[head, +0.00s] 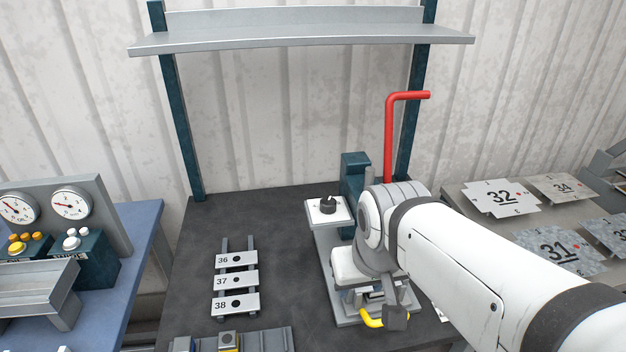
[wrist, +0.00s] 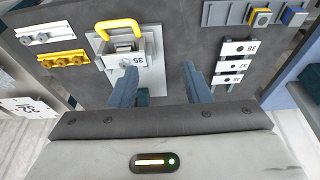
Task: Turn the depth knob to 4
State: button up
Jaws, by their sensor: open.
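The knob (head: 328,205), small and black, stands on a white dial plate (head: 315,215) at the back left of the panel bender (head: 325,245) in the head view. Its setting is too small to read. In the wrist view the bender (wrist: 125,75) carries a plate marked 35 and a yellow handle (wrist: 121,26); the knob does not show there. My gripper (wrist: 160,82) is open, with nothing between its two blue-grey fingers. In the head view my arm covers part of the bender, and the fingers cannot be made out clearly. No contact with the knob shows.
A red bent lever (head: 389,140) rises behind my arm, next to a teal post (head: 354,185). Plates 36, 37 and 38 (head: 236,280) lie on a rack left of the bender. A shelf (head: 300,36) spans above. The dark bench (head: 240,215) is clear behind the rack.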

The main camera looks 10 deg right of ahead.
jog(key=o, duration=0.3)
jog(key=w+r+m, duration=0.2)
jog(key=w+m, duration=0.2)
jog(key=w, duration=0.2)
jog(key=w+r+m+g, duration=0.1)
jog(key=w+r+m, duration=0.1)
jog(key=w+m, duration=0.3)
jog(key=shift+w+d+r+g+b, duration=0.3)
jog(key=shift+w+d, duration=0.1)
jog(key=shift+w, duration=0.7)
jog(key=m+g, duration=0.2)
jog(key=m, duration=0.9)
send_over(329, 201)
jog(key=shift+s+f, duration=0.25)
jog(key=shift+f, duration=0.5)
jog(key=shift+w+f+m, duration=0.2)
jog(key=shift+w+m, duration=0.05)
jog(key=shift+m, duration=0.25)
jog(key=shift+f, duration=0.3)
notch_tip(329, 201, down, 7)
jog(key=shift+r, duration=0.1)
jog(key=shift+c, duration=0.2)
